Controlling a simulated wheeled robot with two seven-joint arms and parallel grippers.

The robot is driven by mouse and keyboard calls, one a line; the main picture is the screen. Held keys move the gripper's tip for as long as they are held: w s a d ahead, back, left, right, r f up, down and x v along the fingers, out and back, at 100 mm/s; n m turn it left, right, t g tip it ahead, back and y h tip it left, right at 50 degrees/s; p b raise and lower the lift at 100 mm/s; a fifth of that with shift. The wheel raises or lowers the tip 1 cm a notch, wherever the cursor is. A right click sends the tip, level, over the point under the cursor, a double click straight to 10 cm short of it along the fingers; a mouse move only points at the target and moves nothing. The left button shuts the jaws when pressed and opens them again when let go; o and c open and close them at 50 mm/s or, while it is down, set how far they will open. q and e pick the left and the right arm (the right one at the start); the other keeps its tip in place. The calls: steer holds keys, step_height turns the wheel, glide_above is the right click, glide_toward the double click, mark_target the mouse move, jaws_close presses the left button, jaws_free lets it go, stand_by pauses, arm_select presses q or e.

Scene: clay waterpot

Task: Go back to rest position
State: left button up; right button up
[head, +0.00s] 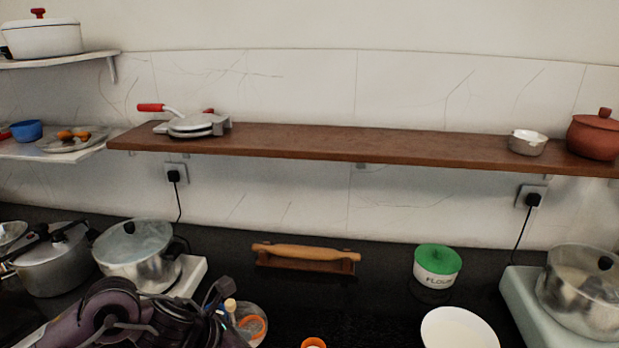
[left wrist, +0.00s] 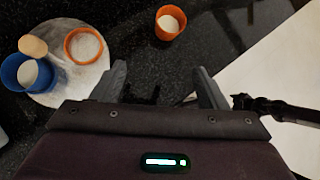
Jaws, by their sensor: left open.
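My left arm comes in at the lower left of the head view, and its gripper (head: 218,298) is low over the dark counter, in front of the steel pot on the left. In the left wrist view the left gripper (left wrist: 162,90) has its two grey fingers spread apart with nothing between them. An orange cup (left wrist: 171,22) with white contents stands on the counter beyond the fingertips, apart from them. A reddish clay pot (head: 595,136) with a lid sits at the right end of the brown shelf. My right gripper does not show in either view.
A round tray (left wrist: 86,84) holds a blue cup (left wrist: 14,72) and an orange cup (left wrist: 84,46). A rolling pin (head: 303,252), a green-lidded flour jar (head: 437,264) and a white bowl (head: 458,330) are on the counter. Steel pots (head: 137,251) stand left and right. The brown shelf (head: 370,145) spans above.

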arm_select(q)
steer(key=d+r+n+t, duration=0.2)
steer(key=d+n+t, duration=0.2)
steer(key=d+n, duration=0.6)
steer(key=s+a+f+n+g+y, duration=0.3)
steer(key=s+a+n, duration=0.55)
steer(key=n, duration=0.75)
steer(key=s+a+f+n+g+y, duration=0.25)
steer(key=s+a+f+n, duration=0.6)
steer(key=n, duration=0.75)
step_height(320, 180, down, 28)
steer(key=a, duration=0.2)
steer(key=s+a+f+g, duration=0.1)
steer(key=s+f, duration=0.8)
steer(key=s, duration=0.1)
steer(key=s+a+f+g+y, duration=0.1)
steer(key=s+a+f, duration=0.1)
steer(key=s+f, duration=0.6)
steer(key=shift+s+a+f, duration=0.25)
steer(key=shift+s+f, duration=0.15)
steer(key=shift+s, duration=0.65)
